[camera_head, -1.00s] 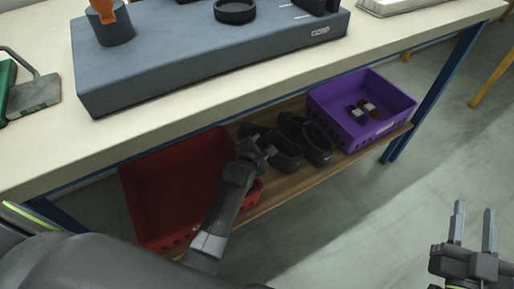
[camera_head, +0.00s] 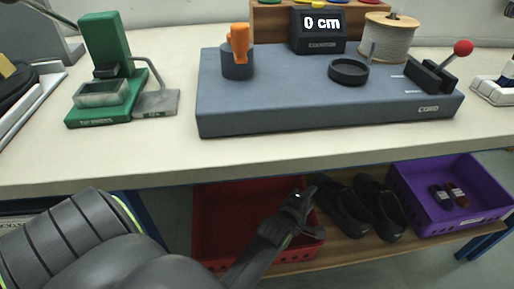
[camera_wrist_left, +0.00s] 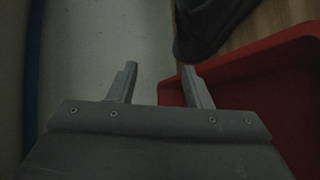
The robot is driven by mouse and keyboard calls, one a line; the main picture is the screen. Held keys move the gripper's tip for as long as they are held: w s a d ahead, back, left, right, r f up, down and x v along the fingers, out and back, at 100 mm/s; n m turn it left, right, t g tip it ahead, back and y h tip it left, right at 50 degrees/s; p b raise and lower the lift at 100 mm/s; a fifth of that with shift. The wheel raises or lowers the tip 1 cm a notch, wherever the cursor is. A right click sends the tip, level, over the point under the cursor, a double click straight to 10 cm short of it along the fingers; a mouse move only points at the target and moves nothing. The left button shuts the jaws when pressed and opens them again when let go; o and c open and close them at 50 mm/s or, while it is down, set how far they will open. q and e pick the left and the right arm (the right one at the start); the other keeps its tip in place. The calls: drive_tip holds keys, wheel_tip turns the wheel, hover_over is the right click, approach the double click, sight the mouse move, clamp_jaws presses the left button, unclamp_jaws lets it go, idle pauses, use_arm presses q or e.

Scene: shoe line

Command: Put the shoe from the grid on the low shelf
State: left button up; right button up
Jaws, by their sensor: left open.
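Two black shoes stand side by side on the wooden low shelf (camera_head: 350,246) under the table: a left shoe (camera_head: 343,208) and a right shoe (camera_head: 381,208). My left gripper (camera_head: 304,197) is in front of the left shoe, over the right edge of the red crate. In the left wrist view my left gripper (camera_wrist_left: 158,72) is open with nothing between its fingers, and a dark shoe (camera_wrist_left: 208,25) lies just beyond the right finger. My right gripper is out of the head view. No grid shows clearly.
A red crate (camera_head: 215,215) stands left of the shoes and a purple crate (camera_head: 435,220) with small bottles stands right. The tabletop above holds a blue-grey winding device (camera_head: 300,110) and a green tool (camera_head: 105,65). The table edge overhangs the shelf.

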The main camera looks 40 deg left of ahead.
use_arm(q)
drive_tip(key=s+a+r+m+t, duration=0.1)
drive_tip(key=s+a+r+m, duration=0.2)
drive_tip(key=s+r+m, duration=0.4)
drive_tip(key=s+a+r+m+t+y, duration=0.1)
drive_tip(key=s+a+r+m+t, duration=0.1)
drive_tip(key=s+r+m, duration=0.6)
drive_tip(key=s+a+m, duration=0.1)
drive_tip(key=s+m, duration=0.1)
drive_tip(key=m, duration=0.2)
drive_tip(key=shift+a+r+m+t, duration=0.2)
drive_tip(key=shift+m+t, duration=0.1)
drive_tip(key=shift+m, duration=0.1)
